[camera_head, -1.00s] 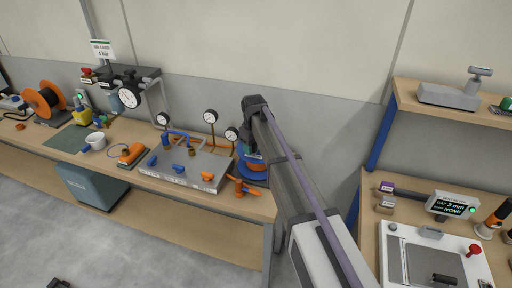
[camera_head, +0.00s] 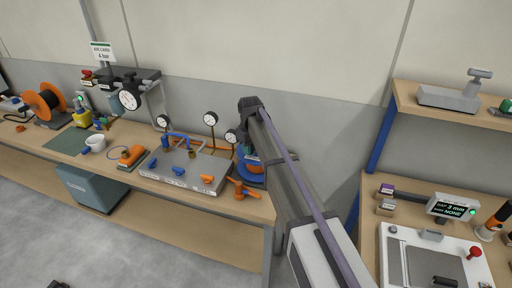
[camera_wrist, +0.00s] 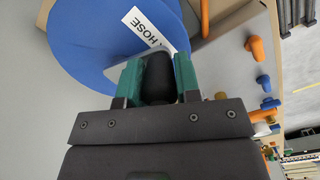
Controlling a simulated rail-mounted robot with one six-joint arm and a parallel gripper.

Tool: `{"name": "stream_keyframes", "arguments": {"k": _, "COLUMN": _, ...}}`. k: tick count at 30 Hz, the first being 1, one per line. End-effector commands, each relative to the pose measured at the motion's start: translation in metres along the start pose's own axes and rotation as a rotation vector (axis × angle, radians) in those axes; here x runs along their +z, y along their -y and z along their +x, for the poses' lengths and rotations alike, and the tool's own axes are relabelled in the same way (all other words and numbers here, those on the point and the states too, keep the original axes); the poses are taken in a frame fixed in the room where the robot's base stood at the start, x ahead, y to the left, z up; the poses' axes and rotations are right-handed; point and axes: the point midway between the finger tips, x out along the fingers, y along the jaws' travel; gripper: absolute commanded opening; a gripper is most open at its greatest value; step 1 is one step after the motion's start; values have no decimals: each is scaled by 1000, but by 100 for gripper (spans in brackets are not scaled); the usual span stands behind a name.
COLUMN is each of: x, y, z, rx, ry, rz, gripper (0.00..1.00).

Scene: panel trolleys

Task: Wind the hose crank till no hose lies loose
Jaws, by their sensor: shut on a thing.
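The hose reel is a blue disc labelled "HOSE" (camera_wrist: 95,45) in the wrist view. In the head view the blue reel (camera_head: 252,177) stands at the right end of the long bench, partly hidden behind my arm. My gripper (camera_wrist: 157,78) has green fingers shut on the black crank knob (camera_wrist: 156,70), in front of the disc. An orange hose-like line (camera_head: 222,142) runs behind the gauges towards the reel. How much hose lies loose cannot be told.
A grey valve panel (camera_head: 195,172) with blue and orange handles and dial gauges stands left of the reel. An orange T-shaped valve (camera_head: 243,190) is close by. A second bench (camera_head: 368,225) with a shelf is on the right. The wall is behind.

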Motion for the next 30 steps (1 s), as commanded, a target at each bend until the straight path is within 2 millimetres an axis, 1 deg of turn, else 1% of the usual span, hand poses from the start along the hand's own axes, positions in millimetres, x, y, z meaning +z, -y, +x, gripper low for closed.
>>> {"name": "stream_keyframes", "arguments": {"k": 5, "x": -12, "y": 1, "z": 0, "rx": 0, "ry": 0, "rz": 0, "gripper": 6}}
{"name": "stream_keyframes", "arguments": {"k": 13, "x": -12, "y": 2, "z": 0, "rx": 0, "ry": 0, "rz": 1, "gripper": 6}}
{"name": "stream_keyframes", "arguments": {"k": 18, "x": -24, "y": 1, "z": 0, "rx": 0, "ry": 0, "rz": 0, "gripper": 6}}
{"name": "stream_keyframes", "arguments": {"k": 26, "x": -24, "y": 1, "z": 0, "rx": 0, "ry": 0, "rz": 0, "gripper": 6}}
{"name": "stream_keyframes", "arguments": {"k": 30, "x": -33, "y": -1, "z": 0, "rx": 0, "ry": 0, "rz": 0, "gripper": 6}}
